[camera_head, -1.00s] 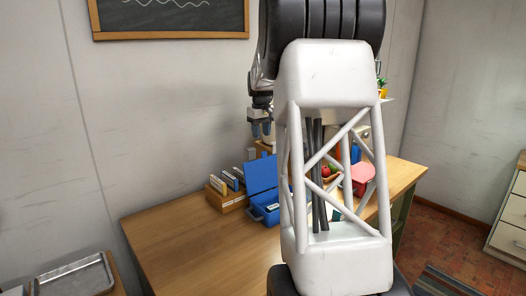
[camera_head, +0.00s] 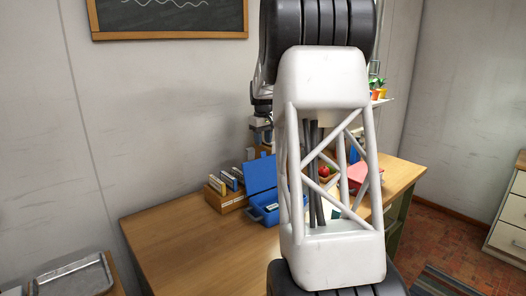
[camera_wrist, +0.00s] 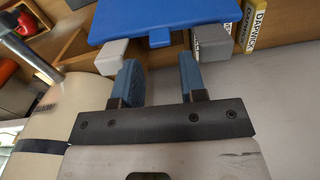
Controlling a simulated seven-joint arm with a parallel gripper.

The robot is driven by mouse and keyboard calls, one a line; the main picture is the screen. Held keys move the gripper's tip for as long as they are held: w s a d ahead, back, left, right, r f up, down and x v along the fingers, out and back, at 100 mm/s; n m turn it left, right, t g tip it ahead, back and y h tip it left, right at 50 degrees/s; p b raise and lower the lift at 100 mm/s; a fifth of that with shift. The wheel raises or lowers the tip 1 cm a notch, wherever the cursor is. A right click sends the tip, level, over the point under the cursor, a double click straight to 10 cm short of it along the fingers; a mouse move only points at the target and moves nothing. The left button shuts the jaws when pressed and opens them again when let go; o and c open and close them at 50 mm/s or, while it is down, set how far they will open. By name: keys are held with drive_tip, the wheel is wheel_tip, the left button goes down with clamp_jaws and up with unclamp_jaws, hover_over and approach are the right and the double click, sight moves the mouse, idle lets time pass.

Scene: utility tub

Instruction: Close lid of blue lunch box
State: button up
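The blue lunch box (camera_head: 266,213) stands on the wooden table in the head view, its blue lid (camera_head: 260,175) raised at the back. Its right side is hidden behind my arm. My gripper (camera_head: 263,136) is above and behind the raised lid. In the wrist view the blue lid (camera_wrist: 185,17) with a small tab fills the top centre, just beyond my gripper (camera_wrist: 161,78). The two blue finger pads are apart with nothing between them. Whether any part of the gripper touches the lid cannot be told.
A wooden holder (camera_head: 226,204) with several boxes stands left of the lunch box. A red apple (camera_head: 323,171) and a pink item (camera_head: 362,177) are to the right, partly behind my arm. The table's left front (camera_head: 190,255) is clear. A wall rises behind.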

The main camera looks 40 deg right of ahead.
drive_tip(key=shift+f, duration=2.4)
drive_tip(key=shift+c, duration=0.3)
clamp_jaws()
